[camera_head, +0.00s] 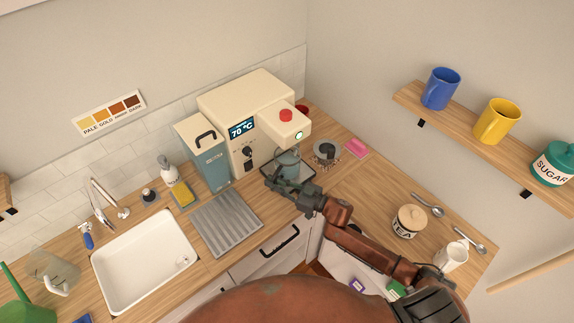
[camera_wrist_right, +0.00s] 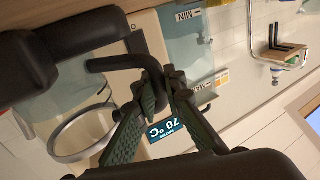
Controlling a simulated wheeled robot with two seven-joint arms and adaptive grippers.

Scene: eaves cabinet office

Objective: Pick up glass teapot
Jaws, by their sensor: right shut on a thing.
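The glass teapot (camera_head: 288,161) is a clear, bluish vessel under the spout of the cream hot-water machine, at its drip tray. In the right wrist view the clear glass (camera_wrist_right: 62,112) fills the left side, with a dark bent handle (camera_wrist_right: 115,63) reaching toward the fingers. My right gripper (camera_head: 276,182) is in front of the teapot. In the right wrist view its fingers (camera_wrist_right: 160,85) are closed together on the dark handle. Part of the teapot is hidden behind the gripper, and I cannot tell whether it rests on the tray. My left gripper is out of view.
The cream machine (camera_head: 246,118) overhangs the teapot, with a blue-grey tank (camera_head: 211,163) to its left. The ribbed drain mat (camera_head: 226,224) and sink (camera_head: 145,262) lie left. The tea jar (camera_head: 409,221) and white jug (camera_head: 454,256) stand right. Counter right of the tray is partly clear.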

